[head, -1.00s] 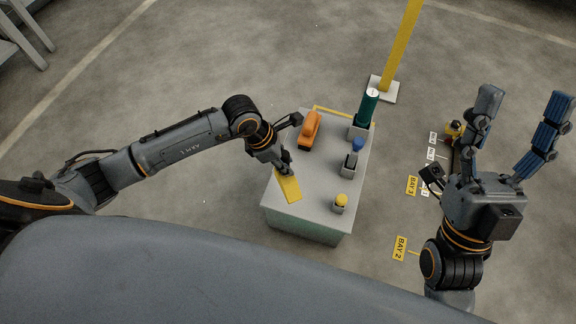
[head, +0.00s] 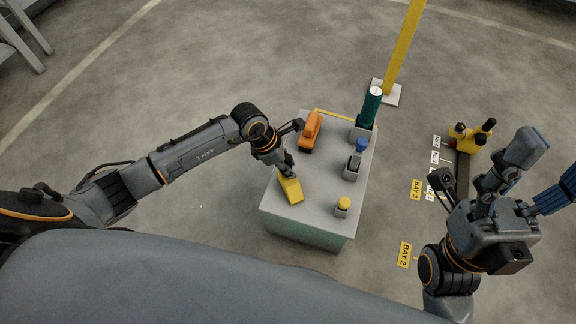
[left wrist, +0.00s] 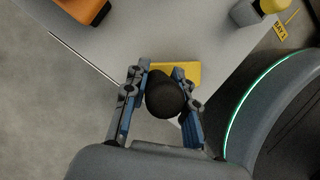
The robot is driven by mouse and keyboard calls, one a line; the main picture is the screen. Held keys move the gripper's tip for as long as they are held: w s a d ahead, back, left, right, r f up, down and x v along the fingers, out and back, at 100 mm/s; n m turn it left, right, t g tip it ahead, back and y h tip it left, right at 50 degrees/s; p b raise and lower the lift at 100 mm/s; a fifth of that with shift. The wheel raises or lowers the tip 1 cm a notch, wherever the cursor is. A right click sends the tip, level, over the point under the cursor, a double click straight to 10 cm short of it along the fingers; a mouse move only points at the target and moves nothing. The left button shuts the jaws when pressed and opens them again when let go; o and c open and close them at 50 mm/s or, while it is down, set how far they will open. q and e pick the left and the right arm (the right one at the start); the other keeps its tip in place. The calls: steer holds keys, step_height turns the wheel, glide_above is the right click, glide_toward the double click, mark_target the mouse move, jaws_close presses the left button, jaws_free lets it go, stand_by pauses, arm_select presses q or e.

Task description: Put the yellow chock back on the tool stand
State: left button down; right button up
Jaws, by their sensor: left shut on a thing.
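The yellow chock (head: 291,191) is at the near left corner of the grey tool stand (head: 315,190). My left gripper (head: 286,168) is above the chock and shut on it. In the left wrist view, the fingers of the left gripper (left wrist: 160,98) stand on either side of a round black knob, with the yellow chock (left wrist: 185,72) beyond it. The chock lies over the stand top; I cannot tell whether its underside rests flat. My right gripper (head: 535,175) is at the right, away from the stand, with its fingers spread and empty.
On the stand are an orange tool (head: 311,131), a dark green cylinder (head: 370,108), a blue-topped item (head: 358,155) and a yellow-capped item (head: 343,206). A yellow post (head: 403,45) stands behind. A yellow-and-black device (head: 467,138) is on the floor to the right.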

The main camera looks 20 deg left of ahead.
arm_select(q)
steer(key=c, duration=1.1)
jaws_free()
steer(key=shift+r, duration=0.1)
